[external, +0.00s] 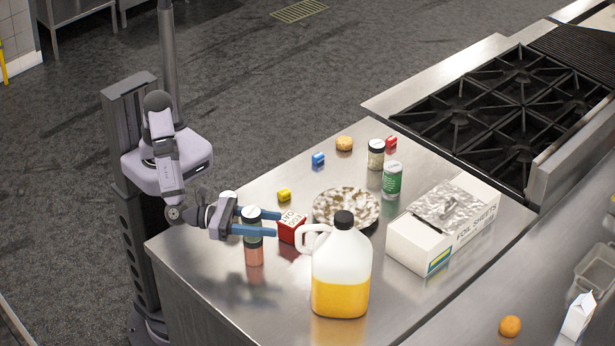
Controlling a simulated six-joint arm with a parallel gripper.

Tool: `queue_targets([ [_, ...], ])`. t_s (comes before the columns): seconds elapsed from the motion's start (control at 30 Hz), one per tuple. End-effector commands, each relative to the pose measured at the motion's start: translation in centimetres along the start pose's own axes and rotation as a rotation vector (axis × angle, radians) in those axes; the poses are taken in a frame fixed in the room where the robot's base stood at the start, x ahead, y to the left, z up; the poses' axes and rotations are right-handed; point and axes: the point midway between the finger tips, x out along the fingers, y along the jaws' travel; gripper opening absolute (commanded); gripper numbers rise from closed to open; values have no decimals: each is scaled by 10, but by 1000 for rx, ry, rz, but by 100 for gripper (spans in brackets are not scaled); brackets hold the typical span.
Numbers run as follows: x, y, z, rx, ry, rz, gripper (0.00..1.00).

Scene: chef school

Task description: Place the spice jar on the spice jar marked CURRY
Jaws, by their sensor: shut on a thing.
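My gripper (274,222), with blue fingers, reaches in from the left over the steel counter. It is shut on a spice jar (252,215) with a pale lid and dark greenish sides, held upright. Two more jars stand at the back: one with pale contents (376,158) and one with a green label (392,182). No CURRY mark can be read.
A red carton (292,229) is close by the fingertips. A jug of yellow liquid (340,282) stands in front right. Behind are a speckled plate (324,215), a foil box (425,245), small colored blocks and a round bun (344,143). The counter's front left is clear.

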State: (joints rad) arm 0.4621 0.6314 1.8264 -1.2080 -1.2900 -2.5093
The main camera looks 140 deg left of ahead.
Motion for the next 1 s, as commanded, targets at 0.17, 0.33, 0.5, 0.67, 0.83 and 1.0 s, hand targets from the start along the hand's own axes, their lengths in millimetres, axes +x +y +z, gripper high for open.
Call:
queue_targets([
  [0.17,0,0,0,-1,-1,0,18],
  [0.33,0,0,-3,-1,-1,0,18],
  [0.5,0,0,-2,-1,1,0,61],
  [0.67,0,0,-2,-1,1,0,61],
  [0.83,0,0,-2,0,1,0,61],
  [1.0,0,0,3,1,1,0,61],
])
